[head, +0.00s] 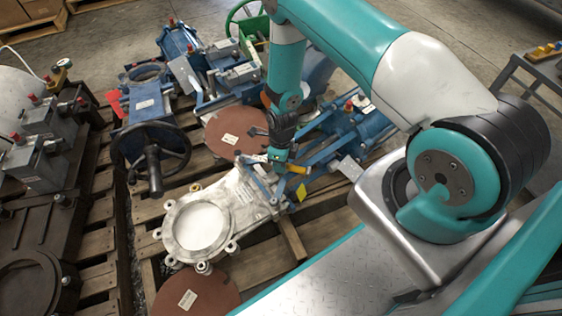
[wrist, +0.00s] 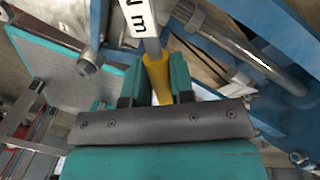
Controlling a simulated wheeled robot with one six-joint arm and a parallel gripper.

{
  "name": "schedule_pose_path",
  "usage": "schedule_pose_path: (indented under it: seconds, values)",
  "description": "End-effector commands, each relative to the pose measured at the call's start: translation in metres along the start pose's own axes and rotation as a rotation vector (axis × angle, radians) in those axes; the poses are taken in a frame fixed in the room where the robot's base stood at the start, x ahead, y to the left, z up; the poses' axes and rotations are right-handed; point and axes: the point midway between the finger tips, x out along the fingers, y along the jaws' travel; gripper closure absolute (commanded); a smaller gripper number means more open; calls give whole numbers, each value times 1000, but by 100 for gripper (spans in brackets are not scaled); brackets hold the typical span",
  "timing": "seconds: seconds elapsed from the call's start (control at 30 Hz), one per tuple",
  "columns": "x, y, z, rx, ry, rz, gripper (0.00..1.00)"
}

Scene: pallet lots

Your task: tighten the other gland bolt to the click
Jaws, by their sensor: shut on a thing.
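My gripper (head: 279,158) is low over the upper end of the pale metal valve body (head: 255,190), beside its blue frame. In the wrist view my gripper (wrist: 157,78) has its two teal jaws shut on the yellow handle (wrist: 157,70) of a tool. The tool's grey shaft (wrist: 152,47) runs up past a white tag with black letters (wrist: 138,16). The yellow handle also shows in the head view (head: 297,169), sticking out right of my gripper. The gland bolts are too small or hidden to tell apart, and I cannot see whether the tool sits on one.
Blue valve frames with actuators (head: 355,125) stand close on the right. A brown disc (head: 236,130) lies behind, another (head: 195,292) in front. A blue valve with a black handwheel (head: 152,155) stands left. Wooden pallets (head: 105,240) have gaps between slats.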

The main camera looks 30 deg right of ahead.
Motion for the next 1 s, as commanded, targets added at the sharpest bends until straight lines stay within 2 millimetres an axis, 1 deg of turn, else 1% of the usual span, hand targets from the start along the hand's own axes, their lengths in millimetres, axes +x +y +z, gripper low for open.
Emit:
schedule_pose_path:
  seconds: [0.4,0.83,1.0]
  values:
    - [1,11,1,75,-18,-1,100]
    - [2,13,1,86,-20,-1,100]
    - [2,17,2,111,-24,-2,100]
